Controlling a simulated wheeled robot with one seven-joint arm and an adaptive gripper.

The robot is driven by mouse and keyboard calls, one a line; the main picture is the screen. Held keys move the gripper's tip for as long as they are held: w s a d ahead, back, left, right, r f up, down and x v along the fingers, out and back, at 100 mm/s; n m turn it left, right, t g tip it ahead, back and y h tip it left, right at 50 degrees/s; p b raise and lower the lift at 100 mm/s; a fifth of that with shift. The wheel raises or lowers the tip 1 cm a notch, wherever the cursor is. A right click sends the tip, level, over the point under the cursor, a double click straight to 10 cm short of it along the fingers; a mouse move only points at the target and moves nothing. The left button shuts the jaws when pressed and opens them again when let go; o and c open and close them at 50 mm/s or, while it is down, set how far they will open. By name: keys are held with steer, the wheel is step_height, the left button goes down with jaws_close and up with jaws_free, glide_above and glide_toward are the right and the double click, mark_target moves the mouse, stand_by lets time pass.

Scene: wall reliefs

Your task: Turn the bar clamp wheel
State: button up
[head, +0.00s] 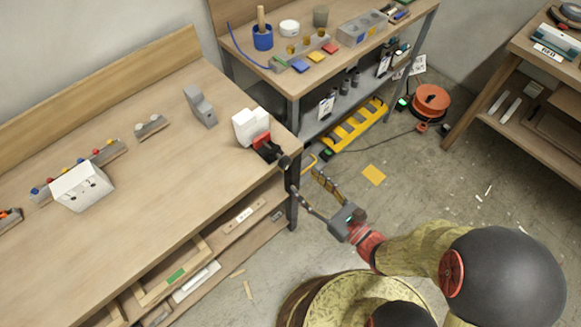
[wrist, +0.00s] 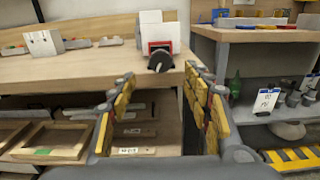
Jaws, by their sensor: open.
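The bar clamp at the right front corner of the workbench has a red body (head: 258,138) against a white block (head: 249,124). Its black wheel (head: 271,151) faces outward over the bench edge. In the wrist view the wheel (wrist: 160,60) shows as a dark round knob below the red body, nearly centred between my fingers. My gripper (head: 305,180) is open and empty, with yellow pads on its fingers. It is off the bench's front right corner, a short way from the wheel and apparently not touching it.
The workbench (head: 150,190) holds a grey bracket (head: 202,108) and a white box (head: 81,187) to the left. A second table (head: 290,72) with cups and blocks stands behind. An orange cable reel (head: 431,100) lies on the floor. Floor around my gripper is mostly clear.

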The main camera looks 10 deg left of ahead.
mark_target(288, 166)
steer(key=shift+b+x, duration=0.7)
steer(key=shift+x, duration=3.2)
steer(key=c, duration=0.3)
steer(key=c, duration=0.8)
steer(key=shift+c, duration=0.3)
steer(key=shift+f+m+b, duration=0.1)
steer(key=shift+m+b, duration=0.2)
